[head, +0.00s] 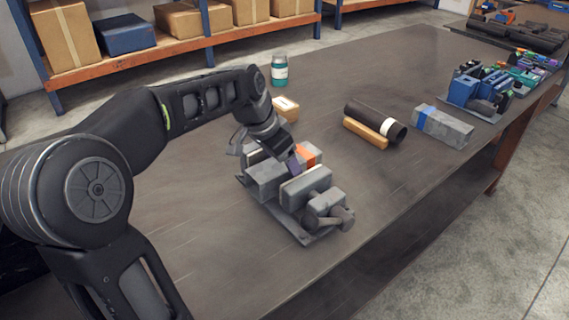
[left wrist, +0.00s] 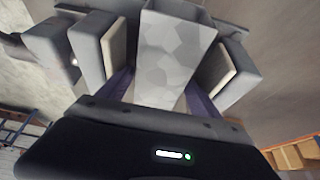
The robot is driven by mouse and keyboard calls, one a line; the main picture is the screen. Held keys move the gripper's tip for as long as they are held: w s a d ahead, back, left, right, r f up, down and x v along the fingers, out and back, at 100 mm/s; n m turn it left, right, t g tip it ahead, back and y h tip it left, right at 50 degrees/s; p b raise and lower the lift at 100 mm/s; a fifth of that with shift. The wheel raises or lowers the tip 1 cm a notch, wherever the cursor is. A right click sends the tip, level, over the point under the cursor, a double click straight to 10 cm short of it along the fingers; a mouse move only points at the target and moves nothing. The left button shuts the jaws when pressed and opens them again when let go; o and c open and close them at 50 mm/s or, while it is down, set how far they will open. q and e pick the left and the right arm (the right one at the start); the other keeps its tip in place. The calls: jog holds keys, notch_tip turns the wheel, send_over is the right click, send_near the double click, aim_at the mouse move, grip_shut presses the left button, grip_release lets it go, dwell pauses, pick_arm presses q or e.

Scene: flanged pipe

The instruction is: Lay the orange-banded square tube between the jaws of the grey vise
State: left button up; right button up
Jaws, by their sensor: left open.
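The grey vise (head: 318,222) stands on the table in the middle of the head view, its screw end toward the lower right. The orange-banded square tube (head: 308,154) lies between its jaws, mostly hidden by my gripper and the front jaw. In the left wrist view the grey tube (left wrist: 175,55) runs between two pale-faced jaws (left wrist: 222,72), with visible gaps on both sides. My left gripper (head: 293,163) is down at the vise, open, with a purple finger on each side of the tube. Whether the fingers touch it I cannot tell. My right gripper is not in view.
A blue-banded square tube (head: 443,125), a dark pipe (head: 370,117) by a wooden block (head: 365,133), and a blue vise (head: 470,92) lie to the right. A small carton (head: 286,108) and a teal-labelled jar (head: 279,71) stand behind. The table's front is clear.

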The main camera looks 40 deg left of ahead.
pick_arm(q)
jog(key=shift+s+d+f, duration=0.1)
jog(key=shift+d+f, duration=0.05)
jog(key=shift+f, duration=0.05)
jog(key=v, duration=0.8)
jog(key=shift+r, duration=0.1)
dwell(0.7)
